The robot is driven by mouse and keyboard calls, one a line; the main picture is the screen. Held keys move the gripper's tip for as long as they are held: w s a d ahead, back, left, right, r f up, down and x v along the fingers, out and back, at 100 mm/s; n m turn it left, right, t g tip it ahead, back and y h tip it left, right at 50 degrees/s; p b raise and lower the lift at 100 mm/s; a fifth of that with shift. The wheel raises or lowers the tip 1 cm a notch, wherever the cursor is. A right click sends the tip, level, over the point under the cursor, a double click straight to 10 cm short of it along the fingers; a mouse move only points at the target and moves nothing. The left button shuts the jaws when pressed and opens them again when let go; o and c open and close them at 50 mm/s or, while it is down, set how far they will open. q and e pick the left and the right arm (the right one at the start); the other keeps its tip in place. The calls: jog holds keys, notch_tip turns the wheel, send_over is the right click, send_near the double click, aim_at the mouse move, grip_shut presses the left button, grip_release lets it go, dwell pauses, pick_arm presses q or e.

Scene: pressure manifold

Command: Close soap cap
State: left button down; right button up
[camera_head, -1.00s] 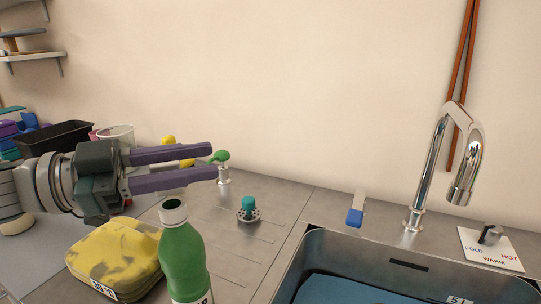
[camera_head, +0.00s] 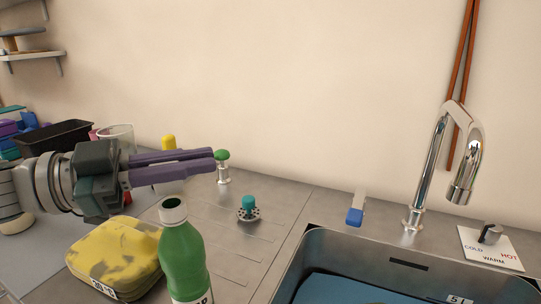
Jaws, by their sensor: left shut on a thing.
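A small green knob-like cap (camera_head: 222,155) sits on top of a short metal post (camera_head: 223,174) at the back of the counter. My left gripper (camera_head: 214,160) reaches in from the left, its purple fingers close together and their tips at the green cap. It is shut on the cap, though the contact is partly hidden by the fingers. A green soap bottle (camera_head: 184,258) stands upright in front, its round mouth open and uncovered. My right gripper is not in view.
A teal-topped metal fitting (camera_head: 248,208) stands on the ribbed drainboard. At right are the sink (camera_head: 330,243), the tall faucet (camera_head: 430,165) and a blue-and-white item (camera_head: 356,210).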

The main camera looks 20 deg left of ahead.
pick_arm(q)
jog(key=shift+s+d+f+m+b, duration=0.4)
jog(key=shift+f+m+b, duration=0.5)
jog(key=shift+m, duration=1.35)
jog(key=shift+s+d+f+m+b, duration=0.45)
jog(key=shift+m+b, duration=0.8)
jog(key=shift+m, duration=1.05)
jog(key=shift+s+d+f+m+b, duration=0.3)
jog(key=shift+f+m+b, duration=0.65)
jog(key=shift+m, duration=1.3)
jog(key=shift+a+r, duration=0.1)
jog(key=shift+r, duration=0.05)
jog(key=c, duration=1)
grip_release()
jog(key=shift+o, duration=0.2)
jog(key=b+v, duration=0.1)
jog(key=v, duration=0.9)
